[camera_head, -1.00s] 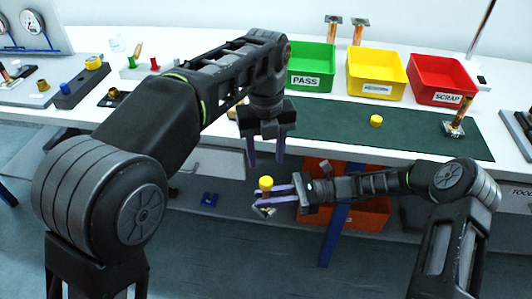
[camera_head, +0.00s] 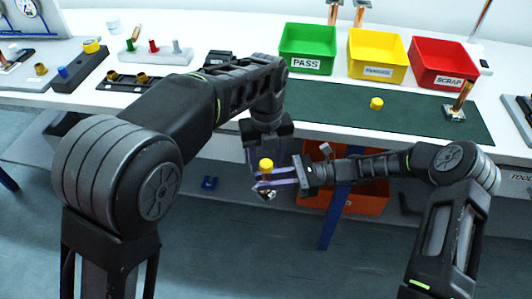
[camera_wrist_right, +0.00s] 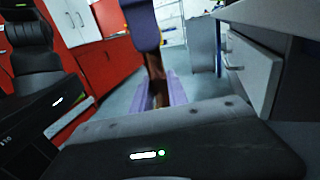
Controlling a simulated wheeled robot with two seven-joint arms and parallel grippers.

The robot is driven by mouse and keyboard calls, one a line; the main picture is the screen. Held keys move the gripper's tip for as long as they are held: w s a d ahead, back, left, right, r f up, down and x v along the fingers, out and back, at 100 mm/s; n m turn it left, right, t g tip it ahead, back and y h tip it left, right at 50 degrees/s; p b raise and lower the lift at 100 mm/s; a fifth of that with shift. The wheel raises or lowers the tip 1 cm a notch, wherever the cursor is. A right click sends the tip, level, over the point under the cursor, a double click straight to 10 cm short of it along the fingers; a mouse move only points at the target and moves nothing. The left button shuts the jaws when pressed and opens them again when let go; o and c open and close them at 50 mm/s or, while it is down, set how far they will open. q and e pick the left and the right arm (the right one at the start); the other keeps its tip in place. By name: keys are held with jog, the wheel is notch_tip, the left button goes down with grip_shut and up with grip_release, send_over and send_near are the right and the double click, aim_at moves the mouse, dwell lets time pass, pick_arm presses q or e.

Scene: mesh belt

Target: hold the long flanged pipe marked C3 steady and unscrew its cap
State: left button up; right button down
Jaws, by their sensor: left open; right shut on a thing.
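My right gripper (camera_head: 272,182) is shut on a copper-coloured pipe, held upright in front of the bench; the pipe (camera_wrist_right: 155,78) also shows between the purple fingers in the right wrist view. A yellow cap (camera_head: 266,165) sits on its top end, and its flange (camera_head: 267,195) shows below the fingers. My left gripper (camera_head: 266,152) is open and points down close to the cap; I cannot tell whether it touches. In the right wrist view a purple left finger (camera_wrist_right: 143,24) hides the pipe's top. No C3 marking is readable.
A loose yellow cap (camera_head: 376,103) and another flanged pipe (camera_head: 457,103) are on the green mat (camera_head: 415,120). Green PASS (camera_head: 307,65), yellow (camera_head: 375,70) and red SCRAP (camera_head: 440,80) bins stand behind. Below the bench is an orange bin (camera_head: 365,197). Fittings and blocks occupy the bench's left side.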

pick_arm(q)
grip_shut()
dwell(0.5)
